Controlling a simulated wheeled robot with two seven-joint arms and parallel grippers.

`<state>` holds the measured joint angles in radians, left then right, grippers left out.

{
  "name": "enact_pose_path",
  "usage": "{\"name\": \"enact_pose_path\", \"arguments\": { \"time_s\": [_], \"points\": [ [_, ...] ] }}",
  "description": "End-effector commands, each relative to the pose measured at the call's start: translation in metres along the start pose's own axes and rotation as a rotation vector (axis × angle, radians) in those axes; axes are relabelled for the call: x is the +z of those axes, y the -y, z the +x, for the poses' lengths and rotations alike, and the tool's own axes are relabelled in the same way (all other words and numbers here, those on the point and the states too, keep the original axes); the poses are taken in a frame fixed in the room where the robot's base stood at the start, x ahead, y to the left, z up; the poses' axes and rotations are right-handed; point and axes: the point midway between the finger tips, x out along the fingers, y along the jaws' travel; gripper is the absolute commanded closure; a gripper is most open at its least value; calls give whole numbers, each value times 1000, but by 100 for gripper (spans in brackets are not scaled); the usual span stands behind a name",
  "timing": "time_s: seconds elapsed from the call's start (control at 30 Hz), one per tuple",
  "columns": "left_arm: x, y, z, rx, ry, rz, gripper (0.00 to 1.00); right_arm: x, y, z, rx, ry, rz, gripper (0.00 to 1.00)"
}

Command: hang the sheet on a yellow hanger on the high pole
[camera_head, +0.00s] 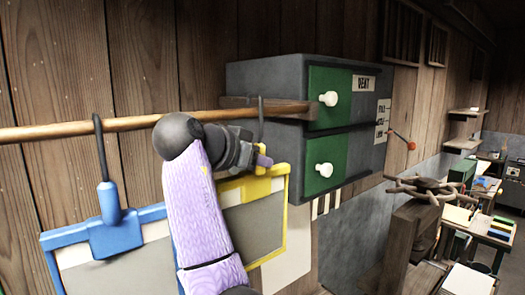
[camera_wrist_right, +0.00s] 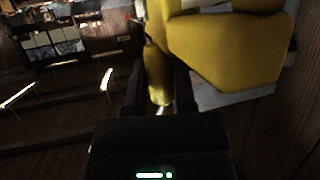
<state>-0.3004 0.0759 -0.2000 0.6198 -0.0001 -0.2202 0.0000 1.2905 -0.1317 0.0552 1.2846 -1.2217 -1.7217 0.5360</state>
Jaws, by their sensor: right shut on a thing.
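The wooden pole (camera_head: 60,131) runs across the wall from the left edge to a bracket by the grey cabinet. The yellow hanger (camera_head: 282,205) carries a grey sheet (camera_head: 252,225), partly behind my right arm. Its dark hook (camera_head: 261,118) reaches up at the pole near the bracket; I cannot tell if it bears on the pole. My right gripper (camera_head: 262,161) is shut on the yellow hanger's neck, just below the pole. In the right wrist view the yellow neck (camera_wrist_right: 157,75) stands between the dark fingers (camera_wrist_right: 158,92). My left gripper is not in view.
A blue hanger (camera_head: 112,228) with a sheet hangs on the pole by its dark hook at the left. The grey cabinet (camera_head: 270,78) with green drawers (camera_head: 325,163) and white knobs stands at the pole's right end.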

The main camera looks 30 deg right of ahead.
Motion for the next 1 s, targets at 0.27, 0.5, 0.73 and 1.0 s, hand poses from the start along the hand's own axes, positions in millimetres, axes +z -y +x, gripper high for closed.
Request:
{"name": "enact_pose_path", "arguments": {
  "time_s": [0.27,0.5,0.73,1.0],
  "points": [
    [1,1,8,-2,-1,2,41,10,0,4,0,-1,0,100],
    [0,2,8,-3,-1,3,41,9,0,4,-1,-1,0,51],
    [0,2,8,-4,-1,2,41,9,0,4,0,0,0,25],
    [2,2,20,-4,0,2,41,12,0,-18,-5,-1,1,25]
  ]
}}
